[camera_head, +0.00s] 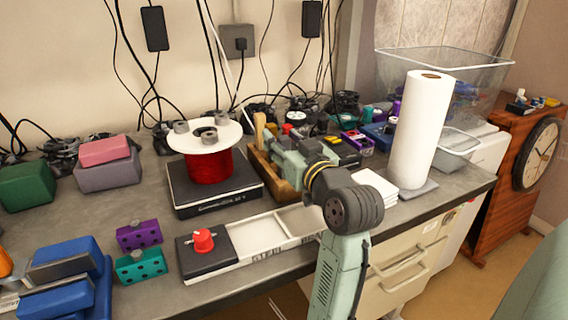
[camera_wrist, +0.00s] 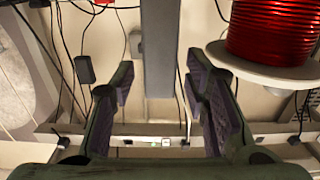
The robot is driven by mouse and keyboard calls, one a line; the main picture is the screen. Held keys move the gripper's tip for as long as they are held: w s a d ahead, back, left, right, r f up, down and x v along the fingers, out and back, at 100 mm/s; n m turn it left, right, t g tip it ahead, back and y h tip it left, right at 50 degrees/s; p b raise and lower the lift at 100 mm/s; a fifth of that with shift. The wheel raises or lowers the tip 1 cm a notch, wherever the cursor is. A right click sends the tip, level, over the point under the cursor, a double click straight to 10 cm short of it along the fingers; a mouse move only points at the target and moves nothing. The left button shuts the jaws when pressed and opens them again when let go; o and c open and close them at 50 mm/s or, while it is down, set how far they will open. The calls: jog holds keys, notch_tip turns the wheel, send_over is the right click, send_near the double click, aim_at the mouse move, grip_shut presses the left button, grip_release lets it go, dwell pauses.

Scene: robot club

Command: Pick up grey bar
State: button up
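A grey bar (camera_wrist: 158,45) shows in the wrist view. It runs down from the top edge of the picture and ends between my two fingers, with clear gaps on both sides. My gripper (camera_wrist: 160,80) is open, and neither finger visibly touches the bar. In the head view my gripper (camera_head: 283,152) reaches over the wooden holder (camera_head: 259,165), just right of the red spool. I cannot clearly pick out the bar there; my gripper and wrist cover part of that area.
The red wire spool (camera_head: 207,165) stands close left of my gripper; it also shows in the wrist view (camera_wrist: 270,35). A white paper roll (camera_head: 418,130) stands to the right. A white tray (camera_head: 262,236) lies at the front edge. Cables hang on the wall behind.

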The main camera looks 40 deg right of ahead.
grip_shut()
dwell(0.3)
jog(key=shift+r, duration=0.1)
dwell(0.5)
